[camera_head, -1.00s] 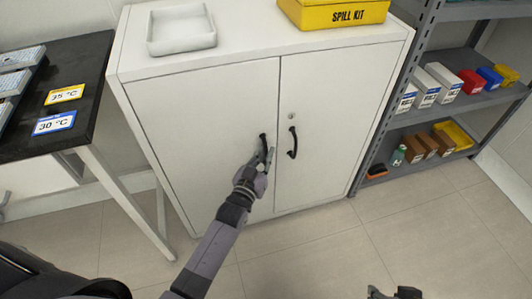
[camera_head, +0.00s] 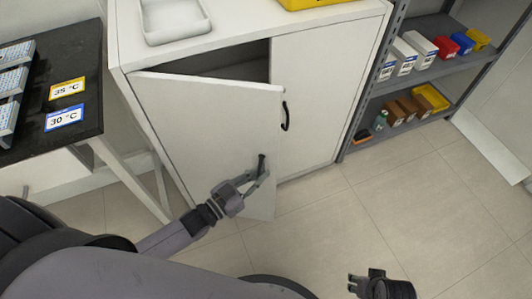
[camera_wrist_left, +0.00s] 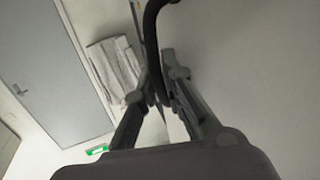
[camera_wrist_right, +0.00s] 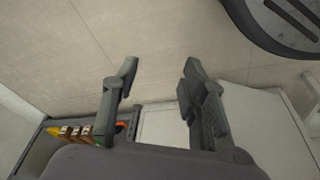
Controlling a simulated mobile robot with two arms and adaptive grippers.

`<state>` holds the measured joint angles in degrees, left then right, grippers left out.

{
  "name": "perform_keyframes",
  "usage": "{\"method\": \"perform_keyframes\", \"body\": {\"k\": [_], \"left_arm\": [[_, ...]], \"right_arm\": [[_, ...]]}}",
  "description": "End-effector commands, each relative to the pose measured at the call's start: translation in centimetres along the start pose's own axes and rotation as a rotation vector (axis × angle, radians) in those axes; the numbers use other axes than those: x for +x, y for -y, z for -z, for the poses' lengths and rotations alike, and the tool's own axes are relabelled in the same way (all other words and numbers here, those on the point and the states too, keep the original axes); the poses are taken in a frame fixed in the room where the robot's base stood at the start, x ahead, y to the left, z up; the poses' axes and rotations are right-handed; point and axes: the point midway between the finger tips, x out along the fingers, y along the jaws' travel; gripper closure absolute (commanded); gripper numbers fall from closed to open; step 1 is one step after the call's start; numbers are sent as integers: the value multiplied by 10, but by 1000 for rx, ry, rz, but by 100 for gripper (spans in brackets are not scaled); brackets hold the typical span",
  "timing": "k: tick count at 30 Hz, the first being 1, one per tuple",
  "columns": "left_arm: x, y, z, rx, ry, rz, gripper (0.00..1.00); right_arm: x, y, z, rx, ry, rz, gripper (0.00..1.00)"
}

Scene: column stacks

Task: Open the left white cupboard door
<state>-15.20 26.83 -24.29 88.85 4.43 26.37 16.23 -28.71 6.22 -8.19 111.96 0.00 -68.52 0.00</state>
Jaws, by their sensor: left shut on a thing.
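The left white cupboard door (camera_head: 210,135) stands partly open, its right edge swung out towards me. A dark gap shows above it into the cupboard (camera_head: 335,85). My left gripper (camera_head: 258,175) is shut on the door's black handle (camera_head: 262,163). In the left wrist view the handle (camera_wrist_left: 152,35) runs between the fingers (camera_wrist_left: 160,85). The right door (camera_head: 320,90) is closed, with its own black handle (camera_head: 285,117). My right gripper (camera_head: 365,282) is open and empty over the floor, and its spread fingers also show in the right wrist view (camera_wrist_right: 157,85).
A black table (camera_head: 75,75) with temperature labels stands left of the cupboard. A grey shelf rack (camera_head: 420,75) with small boxes stands to its right. A white tray (camera_head: 175,20) and a yellow box (camera_head: 305,3) are on top. Floor in front at right is clear.

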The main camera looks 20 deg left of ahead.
Motion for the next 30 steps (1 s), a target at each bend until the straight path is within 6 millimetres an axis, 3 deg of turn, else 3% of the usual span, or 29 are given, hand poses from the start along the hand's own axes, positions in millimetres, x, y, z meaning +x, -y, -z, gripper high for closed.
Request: {"method": "perform_keyframes", "body": {"k": [6, 13, 21, 30], "left_arm": [[-58, -24, -1, 10, 17, -201, 100], [-122, -40, -4, 10, 28, -419, 100], [-193, -41, -5, 8, 39, -651, 100], [-246, -32, -4, 7, 47, -829, 100]], "right_arm": [[26, 1, -13, -3, 17, 2, 60], [30, 2, -14, -3, 15, 3, 60], [6, 0, -1, 0, -1, 0, 60], [-32, -2, 11, 3, -22, -4, 60]]}}
